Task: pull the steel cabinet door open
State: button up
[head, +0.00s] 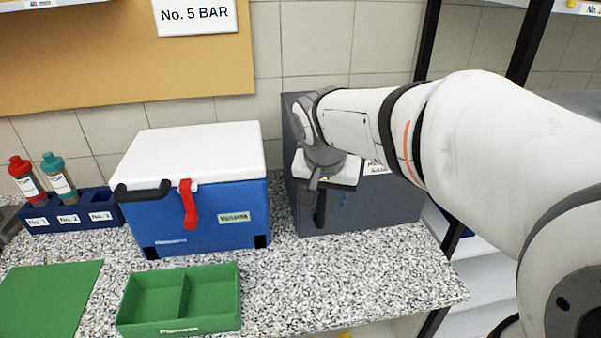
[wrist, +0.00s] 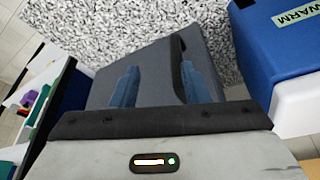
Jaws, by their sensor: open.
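The steel cabinet (head: 390,208) is a dark grey box on the speckled counter, behind my arm in the head view. Its front carries an upright black bar handle (head: 320,210). My gripper (head: 331,193) is at the cabinet front, pointing at the handle. In the wrist view, my gripper (wrist: 163,82) is open with two blue fingertips, and the black handle (wrist: 181,72) shows between them, nearer the right one. I cannot tell whether a finger touches it. The cabinet front (wrist: 150,62) looks closed. My arm hides much of the cabinet top and its label.
A blue cooler box (head: 200,215) with a white lid and red latch stands close left of the cabinet. A green divided tray (head: 182,300), a green mat (head: 50,300) and a bottle rack (head: 72,215) are further left. Counter in front of the cabinet (head: 350,270) is clear.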

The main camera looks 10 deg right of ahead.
jog(key=m, duration=0.2)
send_over(322, 200)
jog(key=s+a, duration=0.1)
jog(key=a, duration=0.1)
jog(key=f, duration=0.1)
jog(key=shift+h, duration=0.3)
jog(key=x, duration=0.7)
jog(key=shift+d+f, duration=0.2)
jog(key=shift+d, duration=0.2)
jog(key=shift+c, duration=0.3)
grip_shut()
